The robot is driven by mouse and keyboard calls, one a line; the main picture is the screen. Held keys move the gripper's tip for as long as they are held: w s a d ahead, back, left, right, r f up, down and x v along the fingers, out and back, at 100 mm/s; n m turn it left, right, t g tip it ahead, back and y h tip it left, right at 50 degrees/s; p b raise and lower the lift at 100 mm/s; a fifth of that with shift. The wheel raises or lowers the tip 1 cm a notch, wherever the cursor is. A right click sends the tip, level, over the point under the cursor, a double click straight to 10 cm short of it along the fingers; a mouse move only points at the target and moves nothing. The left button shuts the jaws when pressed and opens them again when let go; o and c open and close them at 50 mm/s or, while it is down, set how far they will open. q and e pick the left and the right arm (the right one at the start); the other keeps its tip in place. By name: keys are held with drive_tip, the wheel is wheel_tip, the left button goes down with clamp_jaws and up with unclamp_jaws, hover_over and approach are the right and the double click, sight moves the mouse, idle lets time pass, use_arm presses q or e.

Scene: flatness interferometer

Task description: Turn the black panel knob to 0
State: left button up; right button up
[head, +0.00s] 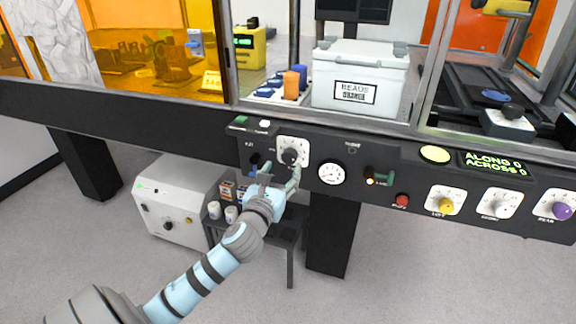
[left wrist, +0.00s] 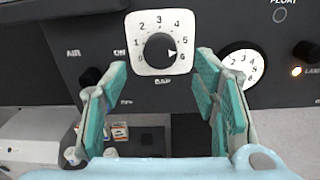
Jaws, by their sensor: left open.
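The black panel knob (head: 289,156) sits on a white numbered dial plate on the dark front panel. In the left wrist view the knob (left wrist: 159,47) is near the top centre. Its white pointer mark aims right, close to the 6; the 0 is at the plate's lower left. My left gripper (head: 279,174) is just below and in front of the knob. In the left wrist view its teal-padded fingers (left wrist: 160,80) stand wide apart, one each side below the dial, with nothing between them. My right gripper is not in view.
A round white gauge (head: 331,173) is right of the dial. Further right are a lit lamp with a lever (head: 378,179), a red button (head: 401,200) and the yellow knob (head: 446,205). A small dark knob (left wrist: 91,77) is left of the dial, near the left finger.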

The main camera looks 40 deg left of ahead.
sight(288, 159)
use_arm(q)
drive_tip(key=b+x, duration=0.1)
drive_tip(key=x, duration=0.4)
drive_tip(key=shift+w+f, duration=0.1)
drive_tip(key=shift+w, duration=0.05)
drive_tip(key=shift+w+a, duration=0.15)
drive_tip(key=shift+w, duration=0.2)
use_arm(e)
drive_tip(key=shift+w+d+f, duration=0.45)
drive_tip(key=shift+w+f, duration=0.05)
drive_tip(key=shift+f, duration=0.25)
use_arm(q)
drive_tip(key=shift+c, duration=1.4)
drive_tip(key=c, duration=0.9)
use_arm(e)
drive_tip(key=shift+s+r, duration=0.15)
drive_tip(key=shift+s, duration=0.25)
